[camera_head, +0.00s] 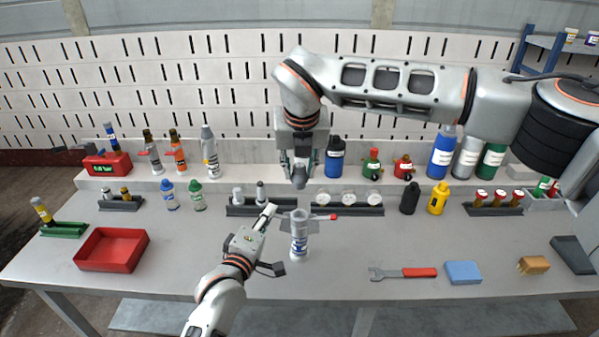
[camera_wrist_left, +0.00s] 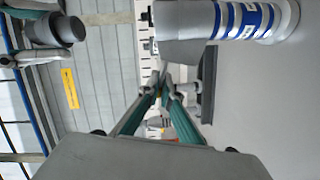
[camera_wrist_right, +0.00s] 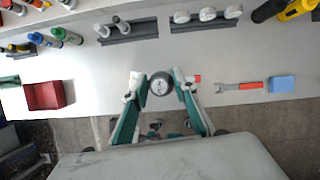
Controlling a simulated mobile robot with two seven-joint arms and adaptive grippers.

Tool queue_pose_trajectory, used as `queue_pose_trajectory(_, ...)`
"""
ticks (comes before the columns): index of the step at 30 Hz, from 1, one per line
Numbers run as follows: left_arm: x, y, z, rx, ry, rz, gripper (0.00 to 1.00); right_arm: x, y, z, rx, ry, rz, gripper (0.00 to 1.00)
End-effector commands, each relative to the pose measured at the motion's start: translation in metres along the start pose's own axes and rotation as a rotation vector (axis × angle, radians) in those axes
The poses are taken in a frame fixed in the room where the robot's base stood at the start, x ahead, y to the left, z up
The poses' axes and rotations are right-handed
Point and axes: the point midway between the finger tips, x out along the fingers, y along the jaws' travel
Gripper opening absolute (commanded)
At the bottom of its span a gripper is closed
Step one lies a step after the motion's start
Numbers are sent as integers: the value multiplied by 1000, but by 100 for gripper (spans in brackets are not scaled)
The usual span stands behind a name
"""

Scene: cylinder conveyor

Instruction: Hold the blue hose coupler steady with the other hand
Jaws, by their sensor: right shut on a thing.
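The blue hose coupler (camera_head: 299,246) appears to be the white upright cylinder with blue bands on the table, with a grey upper part; it lies sideways across the top of the left wrist view (camera_wrist_left: 245,20). My left gripper (camera_head: 268,214) is just left of its upper part, apart from it. Its fingertips (camera_wrist_left: 163,88) come together with nothing seen between them. My right gripper (camera_head: 299,176) points down above the coupler, shut on a dark grey round part (camera_wrist_right: 161,84). That part also shows in the left wrist view (camera_wrist_left: 55,30), with a gap between it and the coupler.
Racks with small parts (camera_head: 248,209) and gauges (camera_head: 348,210) stand behind the coupler. A red-tipped bar (camera_head: 332,217) shows beside its top. A red tray (camera_head: 112,249) is at left; a wrench (camera_head: 402,273) and a blue block (camera_head: 463,273) lie at right. The front table between is clear.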

Motion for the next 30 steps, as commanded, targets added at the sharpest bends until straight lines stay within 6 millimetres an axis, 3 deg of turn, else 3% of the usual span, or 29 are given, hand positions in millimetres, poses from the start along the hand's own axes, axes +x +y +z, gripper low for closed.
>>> queue_pose_trajectory(3, 0, 0, 0, 0, 0, 0, 0, 0, 0, 0, 0, 0, 0, 0)
queue_pose_trajectory(4, 0, 0, 0, 0, 0, 0, 11, 0, 0, 0, 0, 0, 0, 0)
queue_pose_trajectory(6, 0, 0, 0, 0, 0, 0, 24, 0, 0, 0, 0, 0, 0, 0)
queue_pose_trajectory(18, -4, 0, 0, 0, 0, 0, 24, 0, 0, 0, 0, 0, 0, 0)
queue_pose_trajectory(23, -26, -1, 0, -2, 0, -2, 24, 0, 0, 0, 0, 0, 0, 0)
queue_pose_trajectory(30, -76, -1, 0, -2, 0, -2, 24, 0, 0, 0, 0, 0, 0, 0)
